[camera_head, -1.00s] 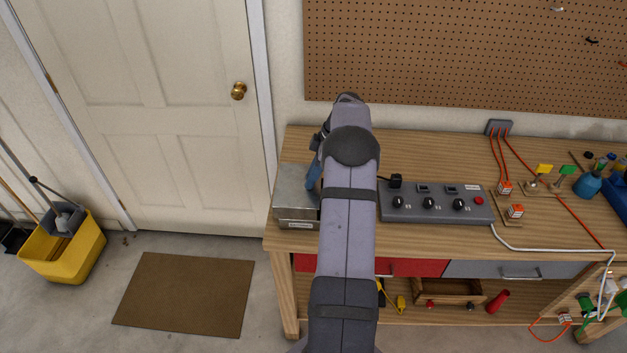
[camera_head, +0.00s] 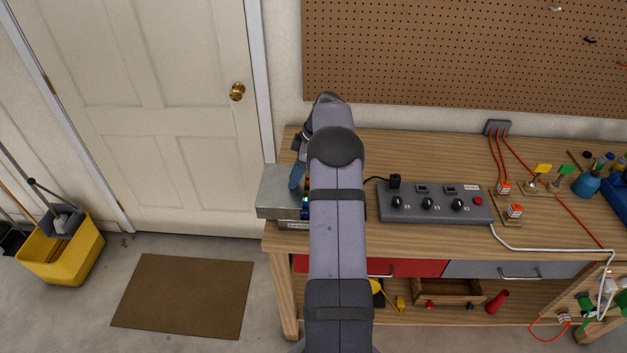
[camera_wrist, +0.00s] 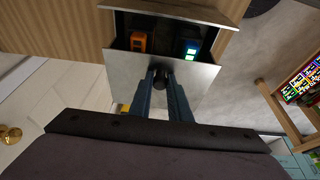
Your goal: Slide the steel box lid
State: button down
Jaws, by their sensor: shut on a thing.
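The steel box lid (camera_head: 279,190) is a flat grey metal cover at the left end of the workbench. It is shifted left of the box body (camera_head: 296,225) and overhangs the bench's left edge. In the wrist view the lid (camera_wrist: 117,75) is slid partly off, and the open part of the box shows an orange part (camera_wrist: 138,41) and a part with glowing lights (camera_wrist: 190,50) inside. My gripper (camera_wrist: 160,75) is shut on the lid's dark knob (camera_wrist: 160,82). In the head view my arm hides the right part of the box.
A grey control panel (camera_head: 436,203) with knobs stands on the workbench (camera_head: 430,155) to the right of my arm. A door (camera_head: 150,140) is behind and to the left. The floor left of the bench holds a brown mat (camera_head: 182,296) and a yellow mop bucket (camera_head: 62,250).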

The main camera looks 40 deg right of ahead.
aim_at(271, 185)
jog(key=shift+w+a+f, duration=0.2)
jog(key=shift+w+a, duration=0.8)
jog(key=shift+a, duration=0.15)
jog(key=shift+w+a+f, duration=0.2)
jog(key=shift+w+a, duration=0.75)
jog(key=shift+a, duration=0.2)
jog(key=c, duration=1.6)
grip_release()
jog(key=shift+w, duration=0.1)
jog(key=shift+c, duration=0.2)
jog(key=shift+r, duration=0.1)
jog(key=shift+p+v, duration=2)
jog(key=shift+v, duration=1.65)
jog(key=shift+w, duration=0.15)
